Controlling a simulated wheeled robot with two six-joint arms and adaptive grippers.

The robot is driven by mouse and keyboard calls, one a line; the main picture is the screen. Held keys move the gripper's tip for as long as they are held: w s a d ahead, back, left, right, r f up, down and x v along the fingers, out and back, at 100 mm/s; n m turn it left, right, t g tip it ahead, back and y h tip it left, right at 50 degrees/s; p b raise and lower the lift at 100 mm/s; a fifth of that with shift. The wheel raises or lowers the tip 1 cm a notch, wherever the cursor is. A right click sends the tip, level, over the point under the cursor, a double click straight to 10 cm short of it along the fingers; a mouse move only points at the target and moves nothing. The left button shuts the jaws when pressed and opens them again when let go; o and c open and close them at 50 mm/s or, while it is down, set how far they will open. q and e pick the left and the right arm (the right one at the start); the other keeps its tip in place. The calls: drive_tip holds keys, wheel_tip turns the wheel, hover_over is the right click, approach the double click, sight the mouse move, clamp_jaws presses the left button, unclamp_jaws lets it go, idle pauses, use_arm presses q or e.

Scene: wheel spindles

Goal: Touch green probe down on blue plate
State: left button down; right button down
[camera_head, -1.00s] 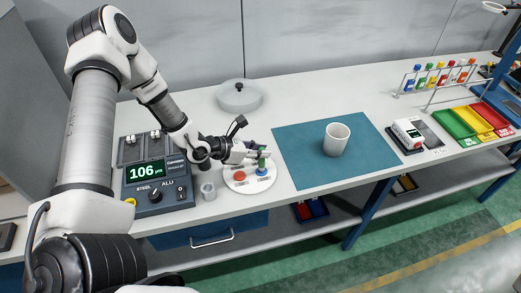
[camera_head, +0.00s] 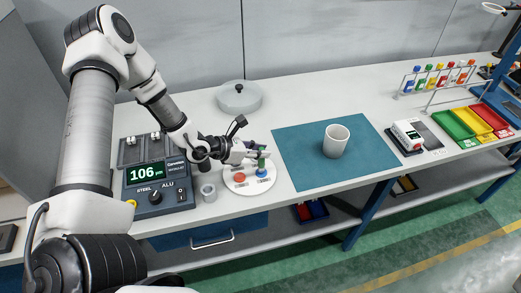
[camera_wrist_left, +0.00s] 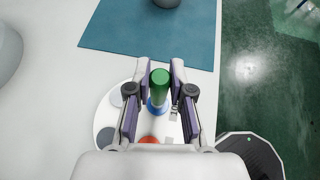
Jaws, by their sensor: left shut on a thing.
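A green probe (camera_head: 262,161) stands roughly upright between the fingers of my left gripper (camera_head: 259,153), which is shut on it. In the left wrist view the green probe (camera_wrist_left: 160,76) shows between the two fingertips (camera_wrist_left: 160,82). The blue plate (camera_head: 262,172) is a small round pad on a white disc (camera_head: 238,187). The probe's lower end is directly over the blue plate (camera_wrist_left: 157,106); I cannot tell whether they touch. A red pad (camera_head: 239,177) lies beside it on the disc. My right gripper is not in view.
A meter (camera_head: 158,185) reading 106 stands left of the disc, with a small grey cup (camera_head: 208,191) between. A lidded grey pot (camera_head: 239,97) is behind. The table's front edge is close.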

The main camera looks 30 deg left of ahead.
use_arm(q)
drive_tip(key=shift+r+p, duration=2)
drive_tip(key=shift+r, duration=1.1)
